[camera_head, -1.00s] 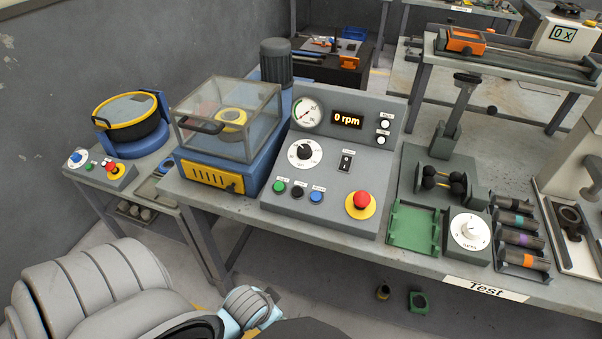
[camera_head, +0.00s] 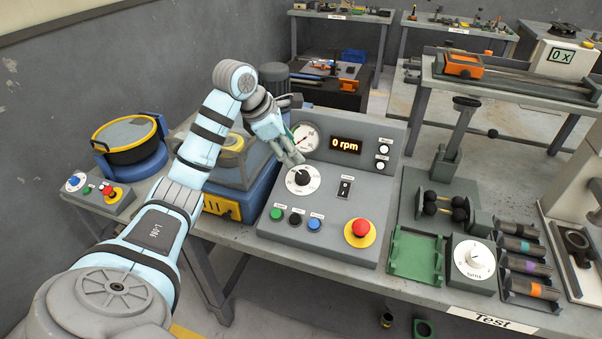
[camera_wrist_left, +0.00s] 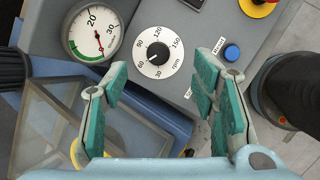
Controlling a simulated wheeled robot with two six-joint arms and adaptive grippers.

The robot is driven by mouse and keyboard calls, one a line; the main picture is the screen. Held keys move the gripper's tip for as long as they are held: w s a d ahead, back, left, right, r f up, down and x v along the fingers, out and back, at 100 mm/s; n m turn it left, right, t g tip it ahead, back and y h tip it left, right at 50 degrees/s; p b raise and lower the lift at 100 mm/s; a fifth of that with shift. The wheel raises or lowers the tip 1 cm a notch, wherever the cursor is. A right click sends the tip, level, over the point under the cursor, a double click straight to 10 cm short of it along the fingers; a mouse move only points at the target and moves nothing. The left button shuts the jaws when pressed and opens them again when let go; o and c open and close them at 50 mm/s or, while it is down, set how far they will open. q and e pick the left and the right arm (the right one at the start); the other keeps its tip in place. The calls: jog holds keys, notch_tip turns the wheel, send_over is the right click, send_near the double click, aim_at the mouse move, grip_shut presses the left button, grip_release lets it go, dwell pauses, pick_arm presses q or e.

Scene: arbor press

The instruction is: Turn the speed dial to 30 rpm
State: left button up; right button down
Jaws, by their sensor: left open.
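The speed dial (camera_head: 302,179) is a black knob on a white round scale, on the sloped grey control panel (camera_head: 335,225). The display (camera_head: 345,145) reads 0 rpm. My left gripper (camera_head: 290,155) is open and empty, close above the dial on its far left side, apparently not touching it. In the left wrist view the dial lies beyond its spread green-padded fingers.
A round gauge (camera_head: 306,138) sits just behind the dial. A black switch (camera_head: 345,187), coloured buttons (camera_head: 296,219) and a red emergency stop (camera_head: 359,232) are nearby on the panel. A clear-lidded blue machine (camera_head: 221,205) stands left, partly hidden by my arm.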

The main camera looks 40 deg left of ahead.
aim_at(302, 175)
pick_arm(q)
jog(key=shift+y, duration=0.3)
jog(key=x, duration=0.4)
jog(key=s+a+x, duration=0.1)
jog(key=x, duration=0.4)
jog(key=f+x, duration=0.1)
jog(key=x, duration=0.3)
jog(key=shift+s+a+f, duration=0.1)
jog(key=shift+a, duration=0.1)
jog(key=c, duration=1.1)
jog(key=shift+c, duration=0.2)
